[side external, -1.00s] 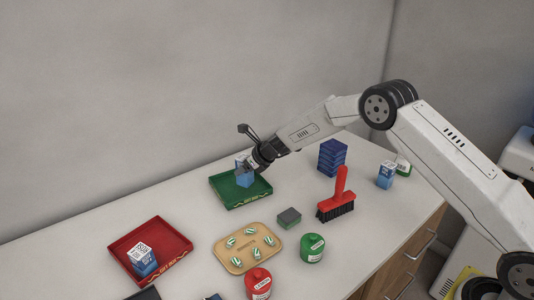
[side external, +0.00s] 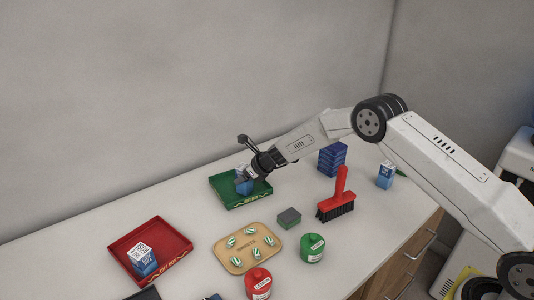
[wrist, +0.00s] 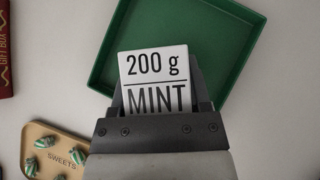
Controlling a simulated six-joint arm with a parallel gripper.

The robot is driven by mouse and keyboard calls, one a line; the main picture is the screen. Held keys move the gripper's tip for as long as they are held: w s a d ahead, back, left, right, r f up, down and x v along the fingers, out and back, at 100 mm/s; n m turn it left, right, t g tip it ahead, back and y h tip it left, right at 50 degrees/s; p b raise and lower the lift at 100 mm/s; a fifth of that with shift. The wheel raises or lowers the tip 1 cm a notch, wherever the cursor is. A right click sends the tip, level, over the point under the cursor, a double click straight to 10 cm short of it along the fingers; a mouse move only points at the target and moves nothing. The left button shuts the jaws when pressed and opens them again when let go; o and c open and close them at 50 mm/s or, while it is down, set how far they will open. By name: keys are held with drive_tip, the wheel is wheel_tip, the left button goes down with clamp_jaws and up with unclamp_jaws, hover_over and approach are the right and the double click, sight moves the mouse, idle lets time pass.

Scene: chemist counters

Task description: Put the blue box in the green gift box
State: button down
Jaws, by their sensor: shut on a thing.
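My gripper (side external: 246,176) is shut on a blue box (side external: 243,187) with a white label. The box is over or in the green gift box (side external: 226,201), low near its floor; I cannot tell whether it touches. In the wrist view the held box (wrist: 155,65) shows a white face reading "200 g MINT", between the fingers, with the green gift box (wrist: 243,75) around and behind it. The box's lower part is hidden by the gripper in the wrist view.
A red gift box (side external: 178,232) at left holds another blue and white box (side external: 142,259). A sweets tray (side external: 248,251), green canister (side external: 313,248), red canister (side external: 258,283), sponge (side external: 289,217), red brush (side external: 338,197), dark blue stack (side external: 332,156) and a blue box (side external: 386,175) stand around.

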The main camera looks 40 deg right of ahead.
drive_tip(key=shift+f, duration=0.1)
drive_tip(key=shift+c, duration=0.2)
unclamp_jaws()
drive_tip(key=shift+s+d+r, duration=0.15)
drive_tip(key=shift+s+r, duration=0.15)
drive_tip(key=shift+r, duration=0.2)
drive_tip(key=v, duration=1.1)
drive_tip(key=shift+s, duration=0.1)
idle(0.4)
